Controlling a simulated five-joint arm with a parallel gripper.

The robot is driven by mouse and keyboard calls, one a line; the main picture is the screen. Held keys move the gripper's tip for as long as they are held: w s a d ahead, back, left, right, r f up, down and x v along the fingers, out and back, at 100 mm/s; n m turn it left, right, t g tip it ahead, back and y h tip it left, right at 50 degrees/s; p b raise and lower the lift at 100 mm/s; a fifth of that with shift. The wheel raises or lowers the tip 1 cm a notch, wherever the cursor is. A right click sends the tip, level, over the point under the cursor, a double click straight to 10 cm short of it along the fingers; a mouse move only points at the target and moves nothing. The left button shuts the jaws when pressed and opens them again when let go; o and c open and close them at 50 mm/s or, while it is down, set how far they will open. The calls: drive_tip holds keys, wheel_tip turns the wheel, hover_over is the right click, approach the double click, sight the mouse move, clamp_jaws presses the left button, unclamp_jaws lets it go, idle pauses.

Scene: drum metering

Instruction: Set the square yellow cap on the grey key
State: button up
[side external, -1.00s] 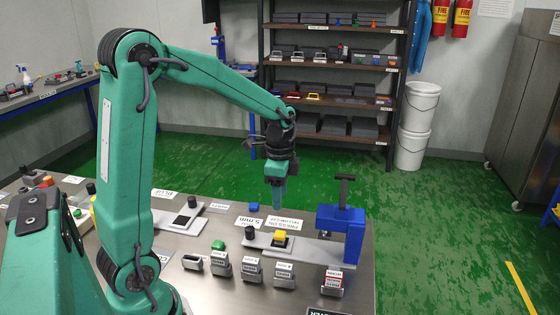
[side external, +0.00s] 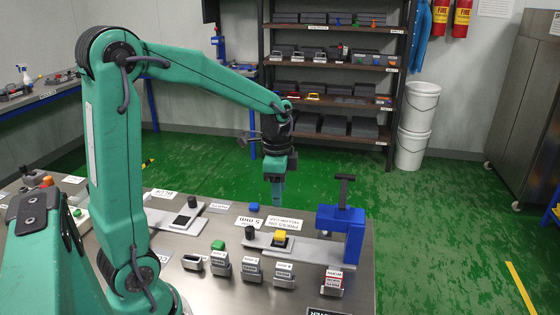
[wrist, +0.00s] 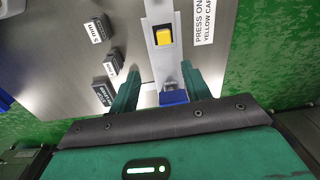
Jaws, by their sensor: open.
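The square yellow cap (side external: 280,236) sits on a dark square on the light grey plate (side external: 310,249), left of the blue press. It also shows in the wrist view (wrist: 163,37), with a dark and light surround. I cannot make out a separate grey key; whatever is under the cap is hidden. My gripper (side external: 278,200) is in the air above the bench, with its fingers pointing down. In the wrist view my two fingers (wrist: 160,88) are spread apart with nothing held between them. The cap lies beyond the fingertips in that view.
The blue press (side external: 340,232) with its dark handle stands at the plate's right end. A black knob (side external: 249,233) stands at its left. Several grey labelled blocks (side external: 252,271) line the front.

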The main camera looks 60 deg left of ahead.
drive_tip(key=s+d+r+n+t, duration=0.2)
drive_tip(key=s+d+r+n, duration=0.1)
drive_tip(key=s, duration=0.3)
drive_tip(key=s+d+r+n+t, duration=0.3)
drive_tip(key=s+d+r+n, duration=0.1)
drive_tip(key=s, duration=0.3)
drive_tip(key=shift+s+d+r+n, duration=0.2)
drive_tip(key=shift+d+n, duration=0.4)
drive_tip(key=shift+d, duration=0.3)
